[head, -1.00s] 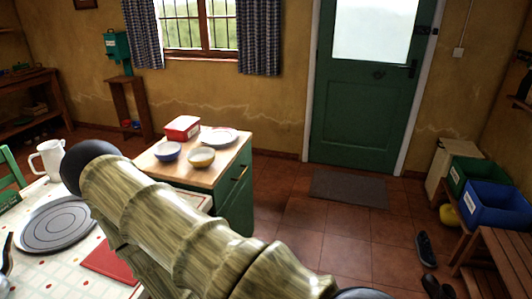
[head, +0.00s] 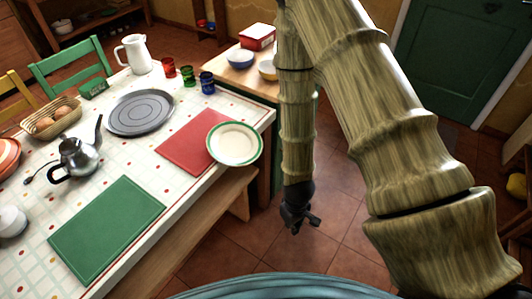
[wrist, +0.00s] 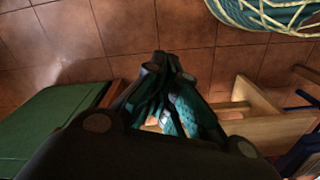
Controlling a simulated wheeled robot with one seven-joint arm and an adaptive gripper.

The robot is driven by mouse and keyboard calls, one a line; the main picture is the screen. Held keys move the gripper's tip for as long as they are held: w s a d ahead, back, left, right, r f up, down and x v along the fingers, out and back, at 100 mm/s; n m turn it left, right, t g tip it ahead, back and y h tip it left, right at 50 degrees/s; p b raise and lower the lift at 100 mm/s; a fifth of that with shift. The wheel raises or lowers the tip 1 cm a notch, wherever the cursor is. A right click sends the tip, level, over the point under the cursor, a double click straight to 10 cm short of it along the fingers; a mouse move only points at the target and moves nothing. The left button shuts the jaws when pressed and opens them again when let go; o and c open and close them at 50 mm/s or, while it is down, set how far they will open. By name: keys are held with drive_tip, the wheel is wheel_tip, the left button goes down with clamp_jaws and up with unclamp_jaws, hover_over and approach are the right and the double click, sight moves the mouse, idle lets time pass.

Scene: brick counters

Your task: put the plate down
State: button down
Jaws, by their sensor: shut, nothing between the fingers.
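A white plate with a green rim (head: 234,143) is at the right end of the table (head: 185,185) in the head view. It overlaps the right part of a red mat (head: 188,143), and its right side reaches past the table's edge in the picture. My gripper (head: 299,224) hangs to the right of the plate, apart from it and beyond the table's edge, over the floor. It is shut and empty. The wrist view shows its dark fingers (wrist: 166,62) together, with tiled floor beyond. The plate cannot be made out in the wrist view.
A grey round tray (head: 140,112), a kettle (head: 78,158), a green mat (head: 106,228) and several cups stand or lie on the table. A wooden bench (head: 205,215) runs along its near side. A counter with bowls (head: 240,58) stands behind my arm.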

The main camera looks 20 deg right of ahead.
drive_tip(key=w+r+n+p, duration=0.2)
drive_tip(key=w+r, duration=0.7)
drive_tip(key=r, duration=0.2)
drive_tip(key=w+r+n+p, duration=0.2)
drive_tip(key=w+r, duration=0.6)
drive_tip(key=r, duration=0.4)
drive_tip(key=w+a+f+p, duration=0.3)
drive_tip(key=f, duration=0.7)
drive_tip(key=shift+w+f+p, duration=0.2)
drive_tip(key=shift+w+p, duration=0.05)
drive_tip(key=shift+p, duration=0.15)
drive_tip(key=shift+a, duration=0.15)
